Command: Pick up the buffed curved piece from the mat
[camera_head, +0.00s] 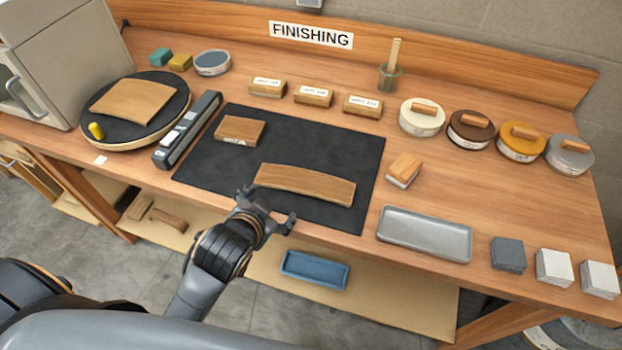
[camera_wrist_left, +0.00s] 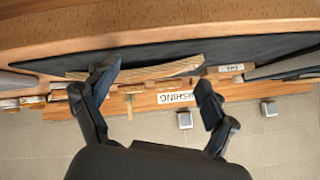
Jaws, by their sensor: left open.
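The curved wooden piece (camera_head: 305,184) lies on the black mat (camera_head: 330,144), near its front edge, arched lengthwise. My left gripper (camera_head: 269,207) is open and empty at the near side of the piece, by the mat's front edge. In the left wrist view, which is upside down, the curved piece (camera_wrist_left: 160,71) shows edge-on beyond the spread fingers (camera_wrist_left: 154,84). One finger overlaps its end in the picture; I cannot tell if they touch. My right gripper is not in view.
A wooden block (camera_head: 240,130) sits on the mat's back left. Another curved board (camera_head: 133,101) lies on a round turntable (camera_head: 150,141). A dark bar-shaped device (camera_head: 188,130) stands left of the mat. A grey tray (camera_head: 424,233) and a wooden-backed block (camera_head: 404,169) stand right. The mat's middle is clear.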

